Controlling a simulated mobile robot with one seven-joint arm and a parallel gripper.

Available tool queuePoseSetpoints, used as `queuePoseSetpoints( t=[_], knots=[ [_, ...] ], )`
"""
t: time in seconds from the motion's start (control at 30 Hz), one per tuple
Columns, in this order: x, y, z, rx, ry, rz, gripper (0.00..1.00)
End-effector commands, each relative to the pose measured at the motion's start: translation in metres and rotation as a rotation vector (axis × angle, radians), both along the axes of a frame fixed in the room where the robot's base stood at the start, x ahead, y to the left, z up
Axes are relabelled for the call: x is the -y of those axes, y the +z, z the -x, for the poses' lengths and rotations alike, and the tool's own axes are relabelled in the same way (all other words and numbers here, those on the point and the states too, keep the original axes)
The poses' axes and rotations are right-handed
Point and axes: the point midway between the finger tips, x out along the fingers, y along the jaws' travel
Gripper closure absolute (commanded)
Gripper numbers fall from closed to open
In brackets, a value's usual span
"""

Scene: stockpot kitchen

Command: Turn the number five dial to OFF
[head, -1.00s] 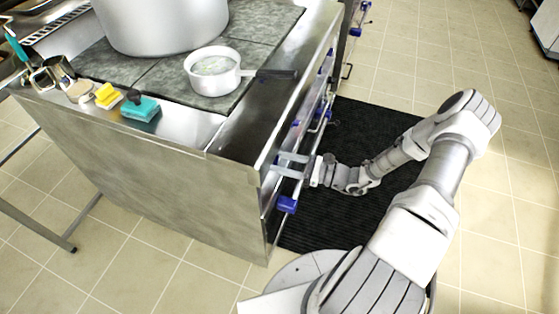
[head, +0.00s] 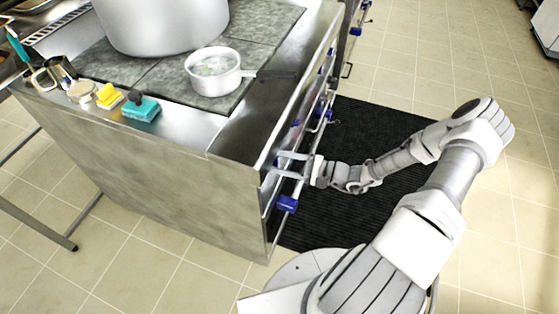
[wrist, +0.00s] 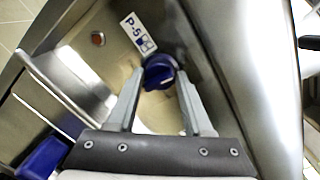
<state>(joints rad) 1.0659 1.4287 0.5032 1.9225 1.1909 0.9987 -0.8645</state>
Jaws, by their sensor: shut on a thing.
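The number five dial (wrist: 158,74) is a blue round knob on the metal front panel in the wrist view, beside a white label reading P-5 (wrist: 138,32). My gripper (wrist: 160,82) has one finger on each side of the dial and is shut on it. The dial's pointer mark and OFF mark are too small to read. In the head view my gripper (head: 279,164) reaches the stove's front from the right, and the dial there is hidden.
An orange lamp (wrist: 98,39) sits left of the label. A metal bar handle with a blue bracket (head: 287,203) is below my gripper. A saucepan (head: 213,72) and a large pot (head: 160,25) stand on the stove top. A black mat (head: 345,215) covers the floor in front.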

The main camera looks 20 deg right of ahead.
Motion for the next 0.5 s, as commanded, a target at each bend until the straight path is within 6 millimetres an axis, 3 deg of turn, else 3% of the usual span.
queuePoseSetpoints(
  t=[0.5],
  knots=[
    [0.0005,0.0,-0.0001,0.089,-0.001,0.065,1.0]
  ],
)
